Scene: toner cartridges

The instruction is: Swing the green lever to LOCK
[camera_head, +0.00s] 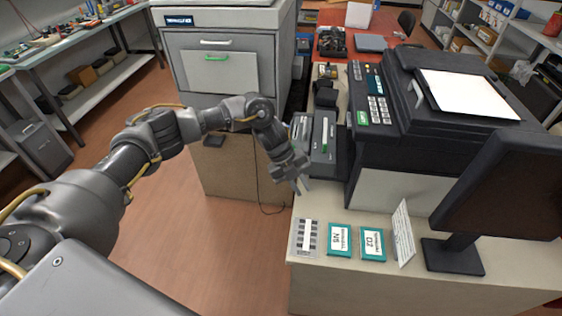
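No LOCK marking is readable there. My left gripper (301,186) points down, just below and left of the grey unit, above the front edge of the counter. It seems apart from the green strip. Its fingertips are too small to show whether they are open. My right gripper is out of view.
On the counter (421,280) are a grey slotted tray (306,238), two teal boxes (340,240) (373,244), and a standing white card (403,234). A dark monitor (508,190) stands at the right. Open floor (215,240) lies left of the counter.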

